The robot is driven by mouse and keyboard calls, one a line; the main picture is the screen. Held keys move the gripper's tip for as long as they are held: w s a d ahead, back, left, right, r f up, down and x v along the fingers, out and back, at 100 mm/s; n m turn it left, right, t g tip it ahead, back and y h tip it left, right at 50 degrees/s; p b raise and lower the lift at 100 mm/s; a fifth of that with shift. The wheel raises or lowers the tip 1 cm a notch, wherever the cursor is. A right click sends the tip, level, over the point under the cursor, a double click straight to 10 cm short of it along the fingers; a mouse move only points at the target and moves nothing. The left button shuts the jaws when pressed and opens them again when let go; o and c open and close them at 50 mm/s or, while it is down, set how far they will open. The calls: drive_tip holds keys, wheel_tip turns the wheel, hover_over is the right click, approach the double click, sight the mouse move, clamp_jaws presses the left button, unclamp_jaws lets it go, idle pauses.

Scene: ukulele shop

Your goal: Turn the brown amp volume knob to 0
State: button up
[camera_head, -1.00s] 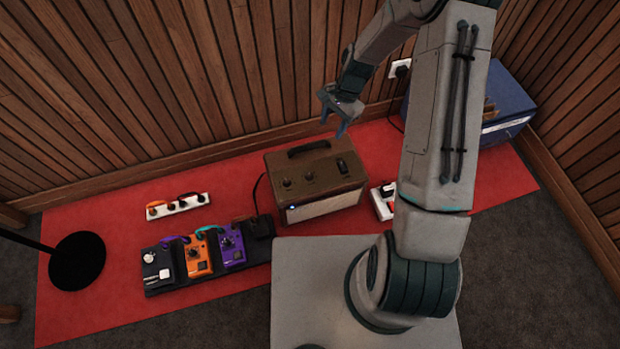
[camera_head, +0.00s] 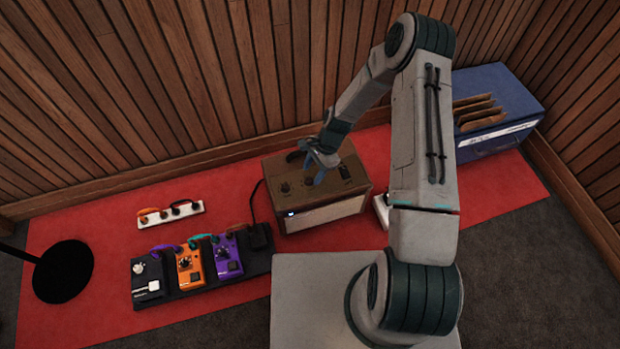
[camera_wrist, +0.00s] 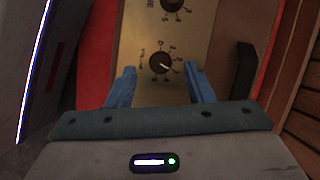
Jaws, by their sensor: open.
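The brown amp (camera_head: 345,190) stands on the red mat, its top panel facing up. In the wrist view two dark round knobs sit on the tan panel, with marks printed around them. One knob (camera_wrist: 160,63) lies between and just beyond my fingertips, its white pointer line toward the lower right of that view. The other knob (camera_wrist: 172,4) is at the top edge. I cannot read which one is volume. My gripper (camera_head: 315,178) is open above the amp, its blue fingers on either side of the nearer knob; contact cannot be told. It hides part of the panel in the head view.
A pedalboard (camera_head: 258,264) with several pedals lies left of the amp, and a white power strip (camera_head: 165,218) behind it. A blue crate (camera_head: 520,95) stands at the back right. A black round base (camera_head: 62,270) is at far left. The amp's dark handle (camera_wrist: 243,70) is beside my right finger.

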sight(309, 181)
drive_tip(key=shift+b+x, duration=0.3)
drive_tip(key=shift+x, duration=1.1)
drive_tip(key=c, duration=1)
